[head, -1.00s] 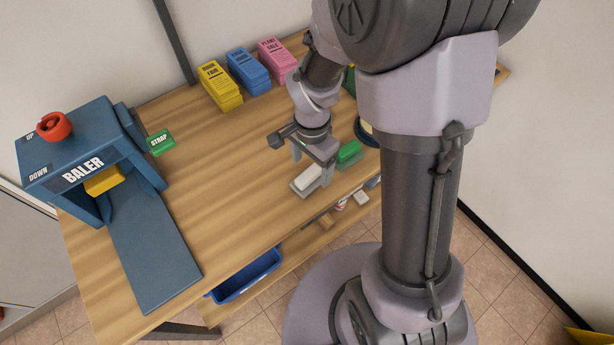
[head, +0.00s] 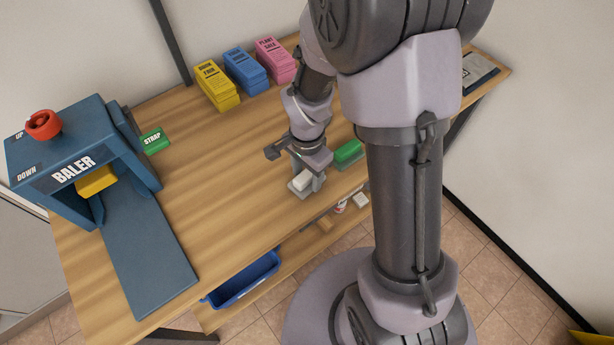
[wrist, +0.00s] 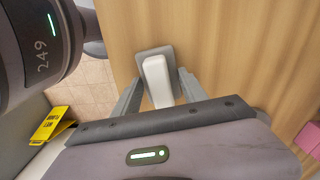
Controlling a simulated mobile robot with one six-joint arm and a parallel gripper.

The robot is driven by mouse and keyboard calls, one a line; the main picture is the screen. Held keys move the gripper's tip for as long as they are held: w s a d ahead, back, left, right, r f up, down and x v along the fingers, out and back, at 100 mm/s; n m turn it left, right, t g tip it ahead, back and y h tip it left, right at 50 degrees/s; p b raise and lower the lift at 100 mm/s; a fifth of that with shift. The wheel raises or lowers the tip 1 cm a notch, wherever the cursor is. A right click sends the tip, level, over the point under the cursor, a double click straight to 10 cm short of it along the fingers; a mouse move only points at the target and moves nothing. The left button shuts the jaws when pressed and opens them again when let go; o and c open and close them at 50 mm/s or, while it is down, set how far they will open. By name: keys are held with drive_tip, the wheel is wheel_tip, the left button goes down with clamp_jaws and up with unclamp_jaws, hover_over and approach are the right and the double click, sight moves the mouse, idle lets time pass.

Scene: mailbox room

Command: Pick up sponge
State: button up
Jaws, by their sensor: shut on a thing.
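A white, sponge-like block (head: 302,182) lies on a small grey tray (head: 291,188) near the table's front edge. The block (wrist: 158,82) and the grey tray (wrist: 143,55) also show in the wrist view. My gripper (head: 306,180) is over the block with a finger on each side, shut on it. The fingers (wrist: 160,76) also show in the wrist view. The block still sits at the tray.
Yellow (head: 217,86), blue (head: 245,70) and pink (head: 275,60) stacks stand at the table's back. The blue baler (head: 82,160) stands at the left, with a green STRAP piece (head: 155,140) beside it. A blue bin (head: 242,280) sits below the front edge. The middle tabletop is clear.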

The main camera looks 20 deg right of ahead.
sight(307, 175)
drive_tip(key=shift+r, duration=0.1)
wheel_tip(307, 175, up, 4)
drive_tip(key=shift+s+f+p, duration=0.1)
drive_tip(key=shift+p, duration=1)
drive_tip(key=s, duration=0.3)
drive_tip(key=s+a, duration=0.1)
drive_tip(key=s, duration=0.2)
drive_tip(key=shift+a+r, duration=0.15)
drive_tip(key=shift+r, duration=0.05)
drive_tip(key=s+a+b, duration=0.2)
drive_tip(key=s+b, duration=0.7)
drive_tip(key=b, duration=0.2)
drive_tip(key=shift+s+r, duration=0.25)
drive_tip(key=shift+r, duration=0.1)
drive_tip(key=o, duration=0.6)
drive_tip(key=c, duration=0.4)
